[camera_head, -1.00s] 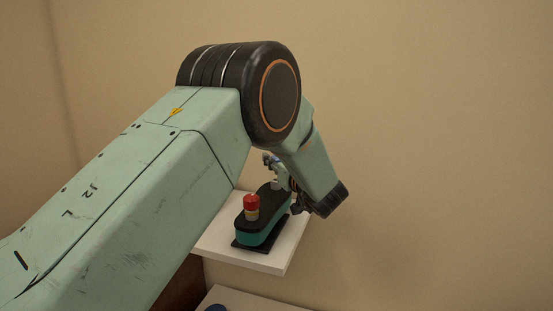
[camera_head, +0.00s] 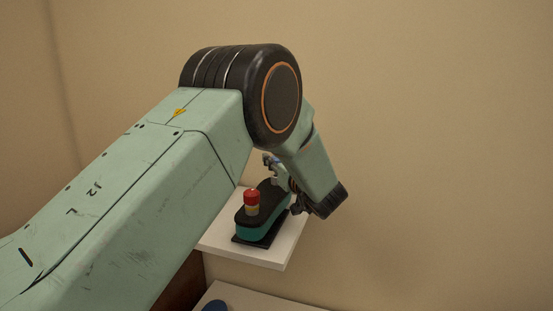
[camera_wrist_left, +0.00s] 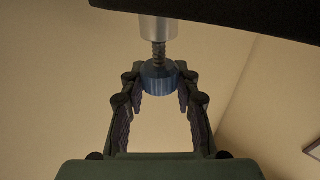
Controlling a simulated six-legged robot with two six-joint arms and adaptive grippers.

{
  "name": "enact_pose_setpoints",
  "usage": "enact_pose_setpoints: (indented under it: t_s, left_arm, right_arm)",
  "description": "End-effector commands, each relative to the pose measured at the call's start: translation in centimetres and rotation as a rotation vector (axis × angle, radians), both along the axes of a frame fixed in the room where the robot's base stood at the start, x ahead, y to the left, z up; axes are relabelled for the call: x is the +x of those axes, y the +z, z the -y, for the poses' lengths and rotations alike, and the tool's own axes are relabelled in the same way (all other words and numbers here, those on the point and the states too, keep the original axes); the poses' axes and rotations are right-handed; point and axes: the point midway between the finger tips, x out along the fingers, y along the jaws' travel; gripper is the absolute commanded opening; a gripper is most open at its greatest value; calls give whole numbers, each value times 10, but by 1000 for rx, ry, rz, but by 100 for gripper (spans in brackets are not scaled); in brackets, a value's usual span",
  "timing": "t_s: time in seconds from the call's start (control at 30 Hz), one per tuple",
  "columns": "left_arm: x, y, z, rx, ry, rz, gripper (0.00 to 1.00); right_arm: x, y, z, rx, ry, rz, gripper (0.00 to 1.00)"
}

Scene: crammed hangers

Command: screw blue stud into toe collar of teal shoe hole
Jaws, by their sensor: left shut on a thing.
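The teal shoe (camera_head: 253,233), with a black top and black base, stands on a white shelf. A red stud (camera_head: 252,195) sits in a cream collar (camera_head: 252,209) at its near end. My left gripper (camera_head: 280,170) is at the shoe's far end, partly hidden by my arm. In the left wrist view, my left gripper (camera_wrist_left: 158,78) is shut on the blue stud (camera_wrist_left: 158,76). The stud's threaded shank points at a silver collar (camera_wrist_left: 158,27); bare thread shows between head and collar. How deep the tip goes is hidden. My right gripper is out of view.
The white shelf (camera_head: 270,262) has a little bare room in front of and beside the shoe. A dark blue round thing (camera_head: 215,306) shows at the bottom edge, above a lower white surface (camera_head: 262,304). A plain beige wall (camera_head: 440,150) stands behind.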

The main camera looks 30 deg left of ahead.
Motion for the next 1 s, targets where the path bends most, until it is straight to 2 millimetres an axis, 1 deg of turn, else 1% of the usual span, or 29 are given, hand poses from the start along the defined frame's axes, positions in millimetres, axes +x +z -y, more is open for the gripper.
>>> enact_pose_setpoints:
  t_s: [0.77, 0.8, 1.0]
  left_arm:
    - [0, -17, 0, 0, 0, 1, 0]
    - [0, -17, 0, 0, 0, 1, 32]
    - [0, -16, 0, 0, 0, 1, 50]
  right_arm:
    - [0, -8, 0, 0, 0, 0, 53]
    - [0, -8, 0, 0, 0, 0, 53]
    - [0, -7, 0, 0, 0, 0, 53]
